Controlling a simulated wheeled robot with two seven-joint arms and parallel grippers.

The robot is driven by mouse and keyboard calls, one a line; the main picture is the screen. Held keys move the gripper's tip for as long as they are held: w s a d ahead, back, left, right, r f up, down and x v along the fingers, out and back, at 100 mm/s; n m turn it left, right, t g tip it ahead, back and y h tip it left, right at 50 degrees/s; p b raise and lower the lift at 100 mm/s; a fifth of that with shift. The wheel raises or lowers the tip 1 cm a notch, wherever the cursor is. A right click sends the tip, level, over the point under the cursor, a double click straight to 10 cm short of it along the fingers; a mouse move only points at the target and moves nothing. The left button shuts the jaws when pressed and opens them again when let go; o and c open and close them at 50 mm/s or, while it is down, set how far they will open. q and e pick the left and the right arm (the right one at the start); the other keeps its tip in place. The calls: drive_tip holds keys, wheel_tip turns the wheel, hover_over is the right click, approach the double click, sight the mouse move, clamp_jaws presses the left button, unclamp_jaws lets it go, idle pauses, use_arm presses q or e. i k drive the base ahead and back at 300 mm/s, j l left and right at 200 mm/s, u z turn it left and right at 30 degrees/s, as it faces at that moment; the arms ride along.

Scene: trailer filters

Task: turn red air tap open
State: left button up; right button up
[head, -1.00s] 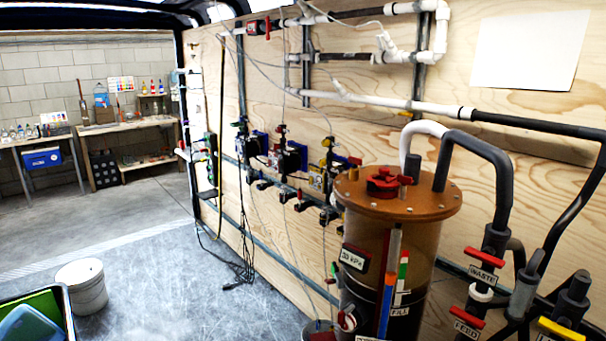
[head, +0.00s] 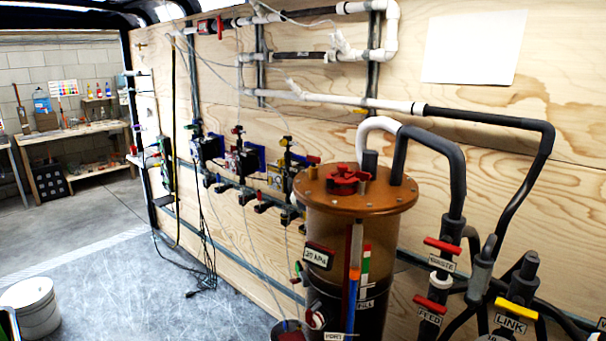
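Several red handles show, and I cannot tell which one is the air tap. A red knob (head: 345,178) sits on the orange lid (head: 390,198) of the brown tank (head: 335,232). A red handle (head: 443,245) is above the WASTE label and another red handle (head: 431,304) is above the FEED label. A red fitting (head: 219,25) is on the upper pipe at the back left. Small red parts (head: 238,130) show on the wall valves. A red-and-white fitting (head: 314,317) is low on the tank's left side. Neither gripper is in view.
A yellow handle (head: 517,309) sits above the LINK label at lower right. Dark hoses (head: 545,160) run around the tank's right side. A white bucket (head: 32,308) stands on the floor at lower left. The grey floor (head: 150,300) between bucket and wall is mostly clear.

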sight(313, 160)
drive_tip(key=i+j+z, duration=0.3)
drive_tip(key=i+j, duration=0.5)
drive_tip(key=i, duration=0.15)
drive_tip(key=i+j+z, duration=0.35)
drive_tip(key=i+j, duration=0.5)
drive_tip(key=j, duration=0.2)
